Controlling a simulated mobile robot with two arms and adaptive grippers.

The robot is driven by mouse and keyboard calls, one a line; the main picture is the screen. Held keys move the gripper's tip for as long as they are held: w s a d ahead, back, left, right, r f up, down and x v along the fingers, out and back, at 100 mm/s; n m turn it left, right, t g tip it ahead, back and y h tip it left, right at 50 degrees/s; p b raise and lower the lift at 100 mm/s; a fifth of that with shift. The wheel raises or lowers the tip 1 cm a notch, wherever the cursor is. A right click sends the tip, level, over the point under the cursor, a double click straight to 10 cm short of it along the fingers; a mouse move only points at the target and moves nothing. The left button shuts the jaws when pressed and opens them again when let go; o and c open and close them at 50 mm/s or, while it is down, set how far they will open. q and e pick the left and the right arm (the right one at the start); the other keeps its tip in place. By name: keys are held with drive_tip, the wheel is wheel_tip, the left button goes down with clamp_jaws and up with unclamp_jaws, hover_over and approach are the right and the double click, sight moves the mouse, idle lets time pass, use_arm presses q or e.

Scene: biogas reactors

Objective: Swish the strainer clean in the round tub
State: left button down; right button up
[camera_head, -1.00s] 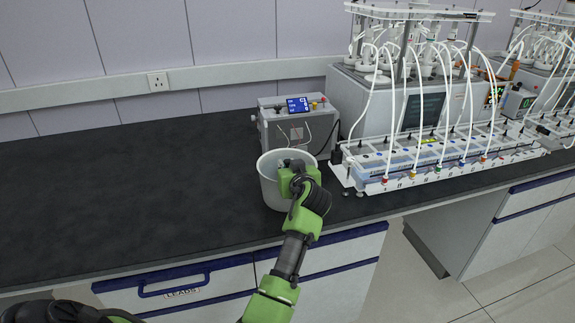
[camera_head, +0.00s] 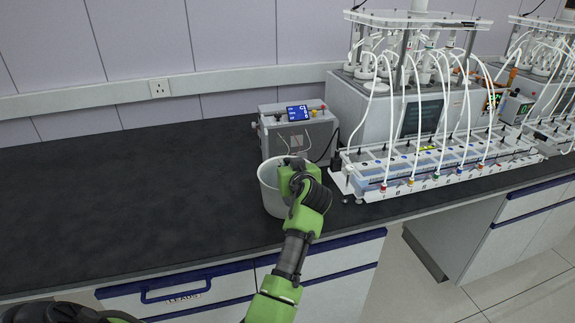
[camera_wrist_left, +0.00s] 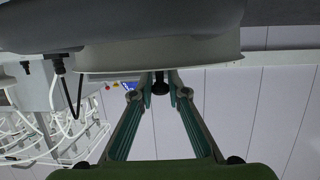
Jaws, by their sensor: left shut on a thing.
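The round tub (camera_head: 270,187) is a pale grey-white open bucket standing on the dark bench top near its front edge. My left gripper (camera_head: 297,167) is over the right part of the tub's opening and hides much of it. In the left wrist view my left gripper (camera_wrist_left: 160,82) has its fingertips close together around a small black piece, which may be the strainer's handle. The rest of the strainer cannot be made out in either view. A large pale rounded wall, probably the tub (camera_wrist_left: 160,52), spans the top of the wrist view. My right gripper is not in view.
A grey control box (camera_head: 298,132) with a blue display stands just behind the tub. A reactor rig (camera_head: 430,150) with white tubes and a long rack is close on the right. The bench top (camera_head: 120,190) to the left is clear. Drawers lie below the front edge.

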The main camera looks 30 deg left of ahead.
use_arm(q)
drive_tip(key=shift+f, duration=0.1)
wheel_tip(320, 180, down, 3)
drive_tip(key=b, duration=0.3)
drive_tip(key=shift+f, duration=0.2)
drive_tip(key=shift+r, duration=0.15)
drive_tip(key=shift+r+p, duration=1.3)
drive_tip(key=shift+r, duration=0.35)
wheel_tip(320, 180, up, 7)
drive_tip(key=p, duration=0.5)
drive_tip(key=shift+f, duration=0.1)
